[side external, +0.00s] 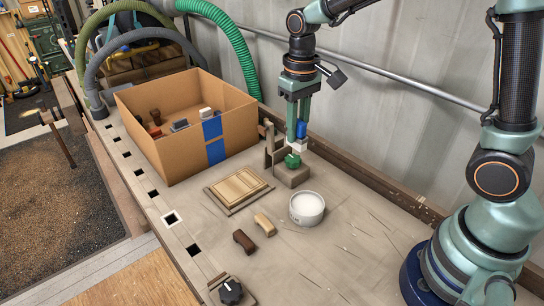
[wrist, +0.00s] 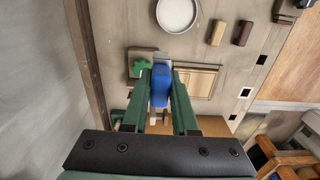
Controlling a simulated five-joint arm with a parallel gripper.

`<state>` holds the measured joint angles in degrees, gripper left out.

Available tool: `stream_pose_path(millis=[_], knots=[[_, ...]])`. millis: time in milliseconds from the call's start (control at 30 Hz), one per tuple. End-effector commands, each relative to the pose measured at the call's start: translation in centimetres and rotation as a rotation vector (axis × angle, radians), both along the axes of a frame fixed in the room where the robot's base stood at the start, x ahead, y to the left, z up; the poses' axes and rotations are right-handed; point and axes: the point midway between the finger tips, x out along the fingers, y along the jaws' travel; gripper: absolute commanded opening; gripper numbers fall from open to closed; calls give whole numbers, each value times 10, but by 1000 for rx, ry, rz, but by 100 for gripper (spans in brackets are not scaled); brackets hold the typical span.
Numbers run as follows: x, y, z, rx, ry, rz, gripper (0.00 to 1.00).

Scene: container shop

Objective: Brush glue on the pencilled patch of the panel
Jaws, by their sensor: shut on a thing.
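My gripper (side external: 297,126) is shut on a blue-handled brush (side external: 301,131) with a pale lower end, pointing down. In the wrist view the brush's blue handle (wrist: 160,88) lies between the two green fingers. The brush hangs beside a wooden stand (side external: 293,180) that bears a green piece (side external: 292,160); whether they touch is unclear. The wooden panel (side external: 240,188) lies flat on the bench, left of and below my gripper; it also shows in the wrist view (wrist: 203,82). I cannot make out the pencilled patch. A round pot with white contents (side external: 307,208) stands right of the panel.
An open cardboard box (side external: 150,148) with blue tape and several small items stands behind the panel. A tan block (side external: 265,224) and a dark brown block (side external: 243,241) lie in front. A black knob (side external: 231,292) sits at the near edge. The bench right of the pot is clear.

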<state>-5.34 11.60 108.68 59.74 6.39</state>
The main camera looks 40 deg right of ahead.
Motion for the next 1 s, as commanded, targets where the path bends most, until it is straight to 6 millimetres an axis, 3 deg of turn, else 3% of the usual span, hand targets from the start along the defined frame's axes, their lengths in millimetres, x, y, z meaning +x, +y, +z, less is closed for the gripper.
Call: stream_pose_path(millis=[200, 400, 667, 1000], knots=[[40, 40, -27, -1, 3, -13, 0], [58, 63, -44, 0, 1, -27, 0], [63, 70, -54, 0, 0, -31, 0], [62, 69, -82, -1, 2, -31, 0]])
